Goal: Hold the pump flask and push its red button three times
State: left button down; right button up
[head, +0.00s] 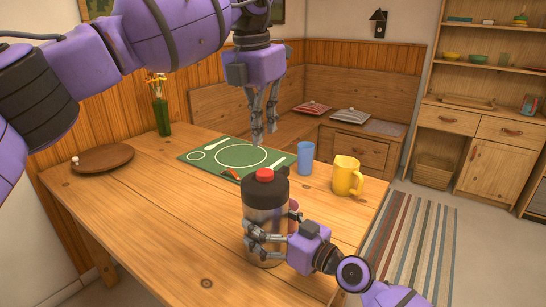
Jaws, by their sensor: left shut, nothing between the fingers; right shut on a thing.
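The pump flask (265,210) stands upright on the wooden table near its front right part. It has a steel body, a black top and a red button (264,175) on top. My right gripper (256,238) is shut around the flask's lower body from the right, its fingers across the steel. The far side of the flask is hidden.
A green mat (222,158) with printed tableware lies behind the flask. A blue cup (305,157) and a yellow mug (346,176) stand to the right. A round wooden board (103,158) and a green vase (162,117) are at the left. The table's front left (150,215) is clear.

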pick_arm(q)
jog(key=s+a+r+n+t+h, duration=0.1)
jog(key=s+r+n+t+h, duration=0.1)
jog(key=n, duration=1.5)
jog(key=s+r+n+t+h, duration=0.2)
jog(key=s+r+n+t, duration=0.1)
jog(key=n, duration=1.5)
jog(key=shift+s+a+r+n+t, duration=0.3)
jog(key=shift+s+a+t, duration=0.1)
jog(key=shift+s, duration=0.4)
